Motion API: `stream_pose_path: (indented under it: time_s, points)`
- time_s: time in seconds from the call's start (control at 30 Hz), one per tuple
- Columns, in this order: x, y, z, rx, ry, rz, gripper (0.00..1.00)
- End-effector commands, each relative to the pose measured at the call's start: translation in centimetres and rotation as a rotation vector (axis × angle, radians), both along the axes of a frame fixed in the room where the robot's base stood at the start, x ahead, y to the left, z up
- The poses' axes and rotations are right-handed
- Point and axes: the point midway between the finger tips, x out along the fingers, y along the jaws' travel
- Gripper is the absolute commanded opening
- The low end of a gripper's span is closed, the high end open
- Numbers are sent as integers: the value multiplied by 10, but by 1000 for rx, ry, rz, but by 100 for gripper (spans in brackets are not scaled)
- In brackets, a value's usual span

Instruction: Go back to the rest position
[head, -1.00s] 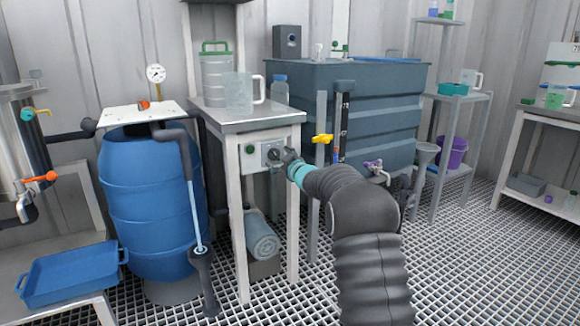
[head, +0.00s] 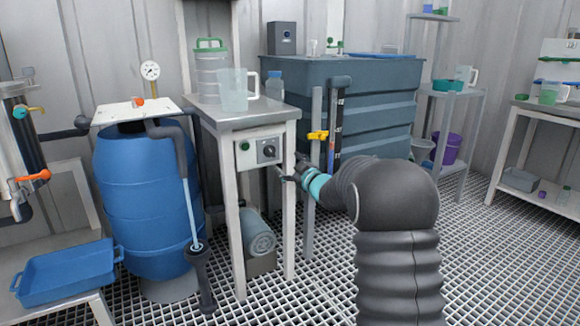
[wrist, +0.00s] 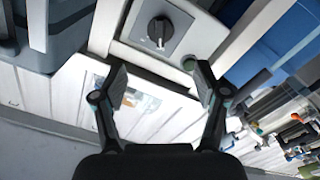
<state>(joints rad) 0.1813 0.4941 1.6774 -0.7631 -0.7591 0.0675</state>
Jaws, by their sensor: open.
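My gripper (head: 291,173) is just right of the small metal table's front in the head view, near the control panel (head: 257,151). The panel carries a dark rotary knob (head: 267,151) and a green button (head: 244,145). In the wrist view my gripper (wrist: 161,85) has its two fingers spread with nothing between them. The knob (wrist: 160,31) lies beyond the fingertips, apart from them. My arm's sleeve hides part of the big grey tank (head: 375,110).
A blue barrel (head: 140,205) stands left of the metal table (head: 240,118). A clear jug (head: 236,92) is on that table. A yellow valve (head: 318,135) is close to my gripper. A blue tray (head: 66,272) is at lower left. Grated floor (head: 490,260) is open at right.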

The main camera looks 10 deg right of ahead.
Motion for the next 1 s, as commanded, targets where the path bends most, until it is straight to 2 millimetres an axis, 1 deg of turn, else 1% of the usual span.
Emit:
stream_pose_path:
  time_s: [0.07,0.17,0.27,0.37,0.4,0.47,0.53,0.57,0.6,0.67,0.7,0.77,0.8,0.87,0.9,0.97,1.0]
  points:
    - [0,0,0,-1,1,-1,73]
    - [1,-4,-6,-12,24,-18,73]
    - [4,-18,-23,-23,96,-82,73]
    - [-5,-41,-68,-20,252,-194,73]
    - [-13,-50,-91,-14,329,-245,73]
    - [-32,-63,-110,-6,433,-319,73]
    - [-61,-74,-124,8,548,-400,73]
    - [-75,-77,-127,14,594,-432,73]
    - [-95,-79,-129,24,657,-472,73]
    - [-129,-81,-130,39,750,-529,73]
    - [-151,-80,-128,50,806,-561,73]
    - [-184,-77,-125,70,883,-600,73]
    - [-205,-74,-121,81,928,-622,73]
    - [-236,-68,-116,100,991,-648,73]
    - [-256,-63,-112,112,1031,-663,73]
    - [-286,-56,-105,130,1085,-681,73]
    - [-305,-51,-101,142,1119,-690,73]
